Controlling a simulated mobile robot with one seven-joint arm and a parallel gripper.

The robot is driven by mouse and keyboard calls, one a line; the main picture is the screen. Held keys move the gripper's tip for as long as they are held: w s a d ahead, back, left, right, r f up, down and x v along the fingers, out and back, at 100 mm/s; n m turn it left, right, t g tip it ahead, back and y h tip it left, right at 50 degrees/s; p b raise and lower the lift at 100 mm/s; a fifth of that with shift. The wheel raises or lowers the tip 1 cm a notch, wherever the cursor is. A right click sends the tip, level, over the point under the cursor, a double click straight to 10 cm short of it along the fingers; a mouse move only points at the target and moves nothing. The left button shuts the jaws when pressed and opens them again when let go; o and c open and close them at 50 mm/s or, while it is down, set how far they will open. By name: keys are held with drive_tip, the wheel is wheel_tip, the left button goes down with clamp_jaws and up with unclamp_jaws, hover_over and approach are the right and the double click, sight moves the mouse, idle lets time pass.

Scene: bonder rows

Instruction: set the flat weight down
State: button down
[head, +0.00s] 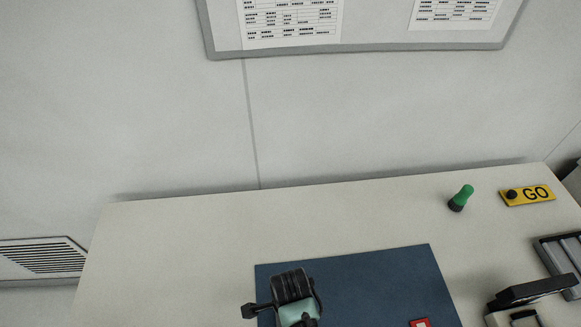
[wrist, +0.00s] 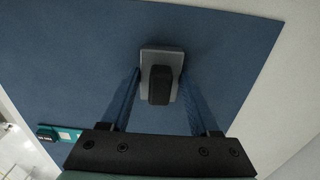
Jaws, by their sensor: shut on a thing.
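The flat weight (wrist: 147,62) is a grey plate with a black grip block on top, seen in the wrist view. My gripper (wrist: 161,84) is shut on it, with one finger on each side. The blue mat (wrist: 85,50) lies below the weight. I cannot tell whether the weight touches the mat. In the head view the blue mat (head: 365,280) lies at the table's front, and my arm's end is over its left part. The weight cannot be made out in that view.
A green and black object (head: 461,198) and a yellow GO plate (head: 535,194) are at the back right of the table (head: 190,240). A grey tray (head: 560,255), a black device (head: 530,290) and a red piece (head: 420,323) are at right. The table's left side is clear.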

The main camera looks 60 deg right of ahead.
drive_tip(key=shift+f, duration=0.15)
drive_tip(key=shift+c, duration=0.6)
unclamp_jaws()
wheel_tip(320, 180, up, 12)
drive_tip(key=shift+r, duration=0.2)
